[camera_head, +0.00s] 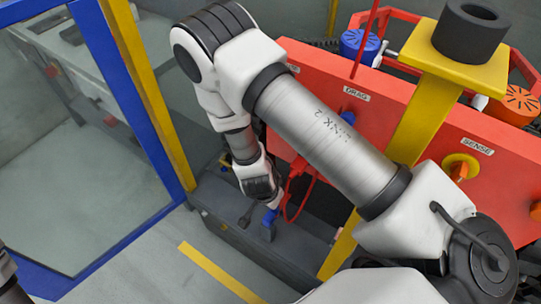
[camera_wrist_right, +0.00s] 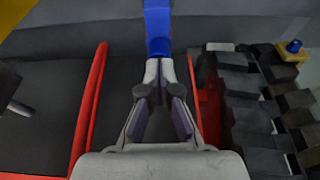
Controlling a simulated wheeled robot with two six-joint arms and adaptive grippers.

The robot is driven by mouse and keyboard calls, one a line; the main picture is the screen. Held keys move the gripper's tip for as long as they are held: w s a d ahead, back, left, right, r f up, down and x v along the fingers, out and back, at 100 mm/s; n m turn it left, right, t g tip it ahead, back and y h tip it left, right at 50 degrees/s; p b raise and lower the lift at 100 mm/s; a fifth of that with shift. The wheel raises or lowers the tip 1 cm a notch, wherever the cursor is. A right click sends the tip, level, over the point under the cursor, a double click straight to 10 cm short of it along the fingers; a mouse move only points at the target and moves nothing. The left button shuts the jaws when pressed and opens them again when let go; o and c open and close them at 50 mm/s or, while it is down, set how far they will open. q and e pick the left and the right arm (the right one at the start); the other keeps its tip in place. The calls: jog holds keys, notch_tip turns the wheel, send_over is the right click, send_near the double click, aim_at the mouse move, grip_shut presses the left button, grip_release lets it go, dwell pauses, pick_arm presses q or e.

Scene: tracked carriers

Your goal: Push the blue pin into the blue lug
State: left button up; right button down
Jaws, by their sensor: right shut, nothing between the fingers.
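In the wrist view a blue round piece, which looks like the blue pin (camera_wrist_right: 158,47), sits against a taller blue block, which looks like the blue lug (camera_wrist_right: 157,16). My right gripper (camera_wrist_right: 158,72) is shut and empty. Its fingertips are right at the near end of the pin and appear to touch it. In the head view my right gripper (camera_head: 275,204) points down at the blue lug (camera_head: 268,224) on a dark grey base. The pin is hidden or too small to tell there. How deep the pin sits cannot be told. My left gripper is not in view.
A red panel (camera_head: 400,120) with labelled knobs stands behind my right arm. A red cable (camera_head: 300,192) loops beside the gripper. Dark track links (camera_wrist_right: 250,95) lie at right in the wrist view. A yellow post (camera_head: 425,105) carries a dark ring (camera_head: 470,32).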

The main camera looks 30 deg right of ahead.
jog(key=shift+d+f, duration=0.1)
jog(key=shift+f, duration=0.25)
jog(key=shift+s+r, duration=0.1)
jog(key=shift+r, duration=0.1)
jog(key=shift+f, duration=0.1)
jog(key=shift+f, duration=0.1)
notch_tip(320, 180, up, 3)
jog(key=p, duration=0.3)
jog(key=shift+r, duration=0.3)
jog(key=v, duration=0.6)
jog(key=shift+a+r, duration=0.25)
jog(key=shift+r, duration=0.05)
